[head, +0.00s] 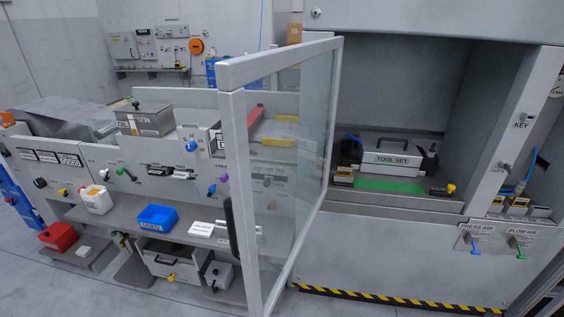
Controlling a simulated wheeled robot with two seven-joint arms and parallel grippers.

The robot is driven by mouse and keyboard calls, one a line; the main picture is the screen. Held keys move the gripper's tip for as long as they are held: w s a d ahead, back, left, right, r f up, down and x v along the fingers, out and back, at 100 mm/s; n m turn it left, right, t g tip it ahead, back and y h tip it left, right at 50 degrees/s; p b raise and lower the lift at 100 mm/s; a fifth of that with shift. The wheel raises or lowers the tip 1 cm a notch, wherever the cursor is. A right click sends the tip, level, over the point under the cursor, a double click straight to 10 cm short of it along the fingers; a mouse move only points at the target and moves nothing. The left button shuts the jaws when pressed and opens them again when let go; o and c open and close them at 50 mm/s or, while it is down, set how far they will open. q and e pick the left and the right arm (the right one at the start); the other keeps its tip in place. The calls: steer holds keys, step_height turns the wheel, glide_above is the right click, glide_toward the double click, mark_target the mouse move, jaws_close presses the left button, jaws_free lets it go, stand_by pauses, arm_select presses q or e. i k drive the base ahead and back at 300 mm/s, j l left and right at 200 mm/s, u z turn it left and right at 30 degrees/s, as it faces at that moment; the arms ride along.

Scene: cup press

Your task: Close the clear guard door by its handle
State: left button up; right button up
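The clear guard door (303,130) has a light grey frame and a see-through pane. It stands wide open, swung out toward me from the left side of the press opening. Its dark handle (231,226) is on the outer frame post, low down, at the edge away from the press. The press opening (395,100) is uncovered; a tool set box (392,158) and a green plate (390,185) show inside it. Neither of my grippers is in view.
A bench with knobs and a control panel (150,185) runs left of the door. A blue bin (157,218), a white container (96,199) and a red box (58,236) stand along it. Press air and blow air valves (476,244) are at right. Floor (200,300) shows in front.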

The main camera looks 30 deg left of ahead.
mark_target(231, 75)
steer(key=i+j+z, duration=0.1)
steer(key=j, duration=0.5)
steer(key=i+j+z, duration=0.15)
steer(key=j, duration=0.45)
steer(key=i+j+z, duration=0.1)
steer(key=j, duration=0.5)
